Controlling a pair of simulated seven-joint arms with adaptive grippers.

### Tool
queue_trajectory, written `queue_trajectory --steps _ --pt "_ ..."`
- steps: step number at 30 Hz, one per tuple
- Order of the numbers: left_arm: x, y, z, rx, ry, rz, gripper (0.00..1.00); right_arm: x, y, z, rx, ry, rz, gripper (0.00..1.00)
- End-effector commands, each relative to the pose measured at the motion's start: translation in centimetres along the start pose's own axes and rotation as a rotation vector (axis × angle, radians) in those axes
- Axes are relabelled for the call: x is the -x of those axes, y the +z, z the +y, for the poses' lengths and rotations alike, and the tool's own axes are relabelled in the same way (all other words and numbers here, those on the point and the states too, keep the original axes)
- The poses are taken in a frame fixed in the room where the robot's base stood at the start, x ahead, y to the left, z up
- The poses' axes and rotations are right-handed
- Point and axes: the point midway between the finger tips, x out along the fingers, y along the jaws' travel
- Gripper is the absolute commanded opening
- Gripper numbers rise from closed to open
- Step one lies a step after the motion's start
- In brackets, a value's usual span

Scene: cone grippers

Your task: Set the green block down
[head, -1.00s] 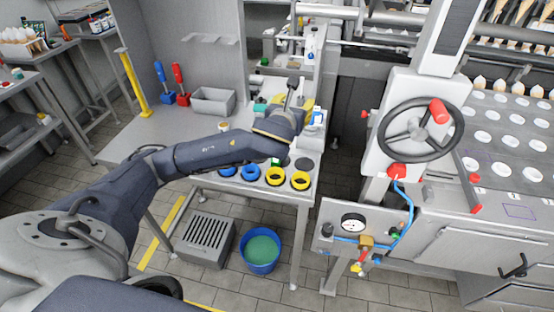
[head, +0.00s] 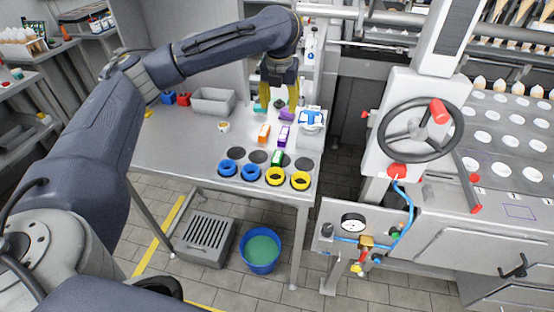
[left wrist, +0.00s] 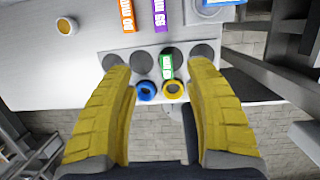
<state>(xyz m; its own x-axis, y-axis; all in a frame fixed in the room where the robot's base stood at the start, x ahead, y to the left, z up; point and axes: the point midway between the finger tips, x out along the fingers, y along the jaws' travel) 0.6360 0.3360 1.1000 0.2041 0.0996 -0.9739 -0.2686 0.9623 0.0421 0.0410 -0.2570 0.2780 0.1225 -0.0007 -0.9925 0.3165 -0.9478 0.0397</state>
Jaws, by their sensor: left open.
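The green block (head: 277,157) stands on the table by the back row of dark discs, just behind a yellow ring. My left gripper (head: 279,106) is open, raised above the table and apart from the block. Its yellow fingers (left wrist: 159,78) are spread wide in the left wrist view with nothing held between them. My right gripper is not in view.
An orange block (head: 264,133) and a purple block (head: 284,136) stand behind the green one. Two blue rings (head: 239,171) and two yellow rings (head: 288,179) line the front edge. A small cup (head: 223,127) and grey bin (head: 213,101) are further left.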

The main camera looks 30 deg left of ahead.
Motion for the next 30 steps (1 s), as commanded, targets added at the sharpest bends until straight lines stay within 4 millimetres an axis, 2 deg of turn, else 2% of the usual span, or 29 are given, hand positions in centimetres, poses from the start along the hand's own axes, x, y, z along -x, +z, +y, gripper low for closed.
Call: queue_trajectory --steps 3,6,13,30 --pt "-0.8 -1.9 0.0 0.010 -0.018 0.121 0.53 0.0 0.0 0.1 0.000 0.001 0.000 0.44" --pt "-0.7 -3.0 -0.2 0.013 -0.036 0.184 0.53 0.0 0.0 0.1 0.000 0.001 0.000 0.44" --pt "-1.3 -4.1 -0.3 0.013 -0.041 0.230 0.53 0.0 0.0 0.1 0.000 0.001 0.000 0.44" --pt "-9.6 -6.0 -0.8 0.016 -0.041 0.229 0.53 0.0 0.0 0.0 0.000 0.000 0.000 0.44"
